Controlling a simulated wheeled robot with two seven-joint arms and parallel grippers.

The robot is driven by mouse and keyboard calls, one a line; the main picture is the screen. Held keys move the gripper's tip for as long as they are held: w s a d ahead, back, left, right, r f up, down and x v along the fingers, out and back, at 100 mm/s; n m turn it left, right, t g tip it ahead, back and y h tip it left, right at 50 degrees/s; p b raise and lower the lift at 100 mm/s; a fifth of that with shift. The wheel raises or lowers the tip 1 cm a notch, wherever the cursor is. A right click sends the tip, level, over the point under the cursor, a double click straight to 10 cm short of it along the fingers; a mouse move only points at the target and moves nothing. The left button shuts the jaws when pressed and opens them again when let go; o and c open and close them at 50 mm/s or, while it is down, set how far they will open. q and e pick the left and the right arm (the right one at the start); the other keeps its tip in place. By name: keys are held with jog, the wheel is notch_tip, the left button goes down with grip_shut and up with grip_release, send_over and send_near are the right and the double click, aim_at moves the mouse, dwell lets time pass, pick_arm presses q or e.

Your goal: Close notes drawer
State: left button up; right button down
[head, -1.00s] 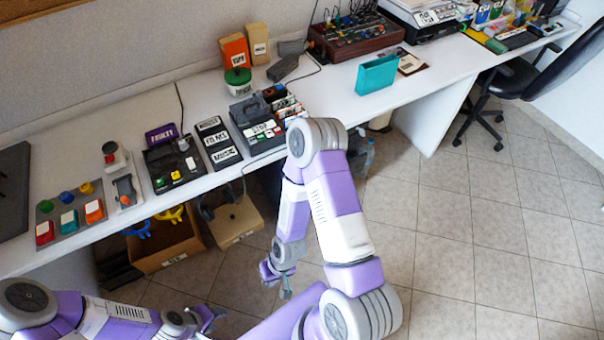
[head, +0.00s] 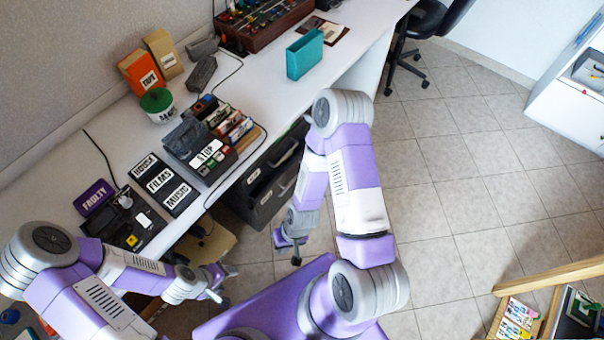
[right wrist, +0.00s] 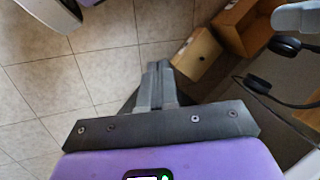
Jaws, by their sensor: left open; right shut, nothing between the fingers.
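No label reading "notes" is legible on any drawer. A dark grey drawer unit (head: 262,200) with pale handles stands under the desk, partly hidden by my right arm; I cannot tell how far its drawers are out. A white cabinet (head: 562,112) at the far right has a part that looks like an open drawer, cut off by the picture edge. My left gripper (head: 222,284) is open and empty, low in front of the desk. My right gripper (head: 292,250) is shut and empty above the floor, in front of the dark unit; its closed fingers show in the right wrist view (right wrist: 158,82).
A black chair (head: 428,20) stands behind. A wooden-framed rack (head: 548,290) is lower right. Tiled floor between is clear.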

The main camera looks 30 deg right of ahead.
jog(key=d+f+m+g+p, duration=0.1)
jog(key=d+f, duration=0.1)
jog(key=m+t+p, duration=0.7)
jog(key=m+t, duration=0.3)
jog(key=t, duration=0.2)
send_near(280, 179)
jog(key=b+x, duration=0.5)
jog(key=x, duration=0.1)
jog(key=shift+b, duration=0.35)
jog(key=shift+w, duration=0.1)
